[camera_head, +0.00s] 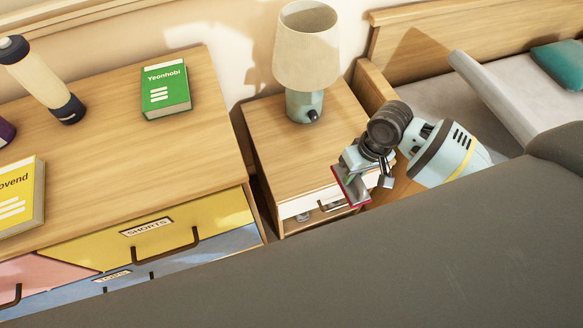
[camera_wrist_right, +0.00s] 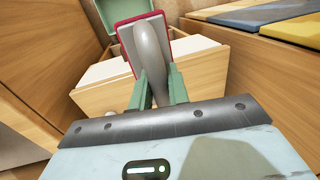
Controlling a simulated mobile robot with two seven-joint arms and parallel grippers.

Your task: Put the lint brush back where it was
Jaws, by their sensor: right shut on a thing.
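The lint brush (camera_head: 351,190) shows in the head view as a red-edged flat head at the front right of the nightstand (camera_head: 290,150). In the right wrist view, its grey rounded handle (camera_wrist_right: 150,48) lies between the fingers, and its red-rimmed head (camera_wrist_right: 186,45) is beyond. My right gripper (camera_head: 368,160) is shut on the brush's handle; it also shows in the right wrist view (camera_wrist_right: 158,88). The head hides part of that drawer. My left gripper is not in view.
A lamp (camera_head: 303,60) stands at the back of the nightstand; the top in front of it is clear. A dresser (camera_head: 110,110) with a green book (camera_head: 165,87), a yellow book (camera_head: 20,195) and a bottle (camera_head: 42,80) stands at left. A bed (camera_head: 440,85) is at right.

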